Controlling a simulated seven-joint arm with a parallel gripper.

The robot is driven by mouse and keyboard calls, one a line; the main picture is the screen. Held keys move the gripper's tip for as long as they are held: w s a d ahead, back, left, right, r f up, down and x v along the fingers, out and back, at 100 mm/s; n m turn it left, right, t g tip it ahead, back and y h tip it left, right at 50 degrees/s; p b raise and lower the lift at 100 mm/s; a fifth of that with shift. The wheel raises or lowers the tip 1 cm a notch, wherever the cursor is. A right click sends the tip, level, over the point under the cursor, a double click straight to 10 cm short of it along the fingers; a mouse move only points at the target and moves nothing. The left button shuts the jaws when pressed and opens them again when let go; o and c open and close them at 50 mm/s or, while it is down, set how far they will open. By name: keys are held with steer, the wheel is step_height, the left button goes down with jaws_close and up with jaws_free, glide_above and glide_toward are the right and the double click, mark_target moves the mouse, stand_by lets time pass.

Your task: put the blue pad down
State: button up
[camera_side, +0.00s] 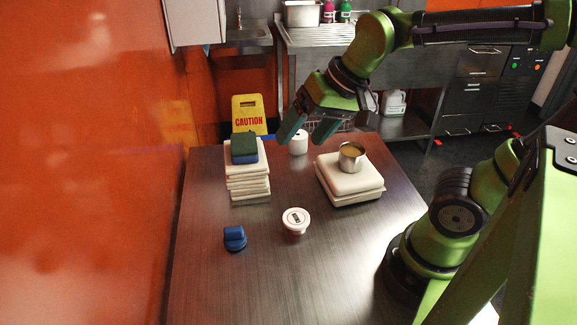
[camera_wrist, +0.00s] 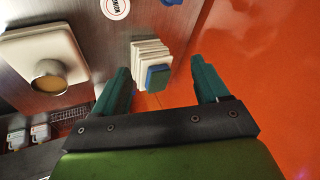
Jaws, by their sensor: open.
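The blue pad (camera_side: 245,158) has a dark green top face. It lies on top of a stack of white folded cloths or flat pieces (camera_side: 249,185) at the table's back left. In the wrist view the pad (camera_wrist: 158,78) rests at the near end of the stack (camera_wrist: 150,53). My gripper (camera_side: 299,139) is open and empty, in the air to the right of the pad and apart from it. Its two teal fingers (camera_wrist: 160,80) are spread wide in the wrist view, with the pad seen beyond and between them.
A blue handled item (camera_side: 235,238) and a white lidded tub (camera_side: 296,221) stand on the steel table (camera_side: 270,285). A metal cup (camera_side: 351,157) sits on white boxes (camera_side: 350,188) at right. A white cylinder (camera_side: 298,146) stands at the back. An orange wall (camera_side: 80,170) borders the left.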

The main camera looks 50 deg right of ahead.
steer(key=s, duration=0.1)
steer(key=s+d+t, duration=0.1)
steer(key=s+n, duration=0.1)
steer(key=shift+s+d+t, duration=0.1)
steer(key=shift+d+t, duration=0.2)
steer(key=shift+d, duration=0.05)
